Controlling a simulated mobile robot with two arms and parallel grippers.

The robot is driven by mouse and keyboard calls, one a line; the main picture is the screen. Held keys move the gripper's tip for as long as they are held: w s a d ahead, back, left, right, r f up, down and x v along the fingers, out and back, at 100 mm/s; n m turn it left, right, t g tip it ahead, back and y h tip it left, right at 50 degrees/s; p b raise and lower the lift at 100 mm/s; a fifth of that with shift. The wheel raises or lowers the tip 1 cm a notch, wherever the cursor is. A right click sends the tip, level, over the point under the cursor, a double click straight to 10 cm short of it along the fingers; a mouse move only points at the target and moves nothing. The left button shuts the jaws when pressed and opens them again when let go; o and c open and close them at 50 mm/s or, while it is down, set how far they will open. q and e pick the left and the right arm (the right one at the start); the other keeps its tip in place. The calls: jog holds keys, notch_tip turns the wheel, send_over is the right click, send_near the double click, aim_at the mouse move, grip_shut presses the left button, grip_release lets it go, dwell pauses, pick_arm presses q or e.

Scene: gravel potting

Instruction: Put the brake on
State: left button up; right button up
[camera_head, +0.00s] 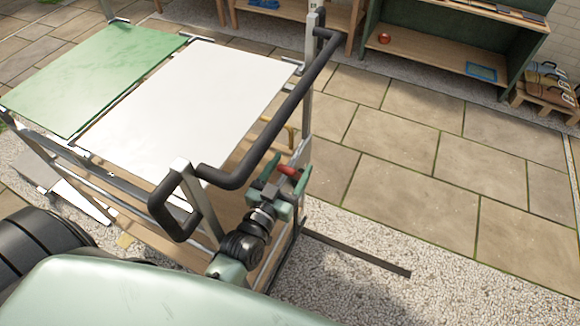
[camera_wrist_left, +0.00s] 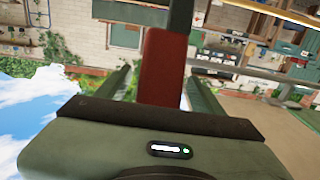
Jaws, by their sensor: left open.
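The brake lever has a red grip (camera_head: 288,170) on the right side of the cart, below the black push handle (camera_head: 272,130). My left gripper (camera_head: 284,178) is open at the lever. In the left wrist view the red grip (camera_wrist_left: 162,68) stands upright between the two green fingers, with a gap visible on each side. Its lower end is hidden behind the gripper body. My right gripper is not in view.
The cart carries a white panel (camera_head: 190,95) and a green panel (camera_head: 95,75). A dark flat bar (camera_head: 355,248) reaches over the gravel at the right. Paving (camera_head: 420,150) to the right is clear. Wooden shelves (camera_head: 450,62) stand at the back.

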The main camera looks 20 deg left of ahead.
pick_arm(q)
jog(key=c, duration=1.5)
grip_shut()
jog(key=shift+w+r+p, duration=0.1)
jog(key=shift+r+p, duration=0.1)
jog(key=shift+p, duration=0.1)
jog(key=w+r+g+p, duration=0.2)
jog(key=w+g+p, duration=0.3)
jog(key=w+p, duration=0.6)
jog(key=p, duration=0.3)
jog(key=shift+d+g+p, duration=0.2)
jog(key=shift+g+p, duration=0.1)
jog(key=shift+g, duration=0.1)
jog(key=shift+r, duration=0.1)
jog(key=o, duration=1.5)
grip_release()
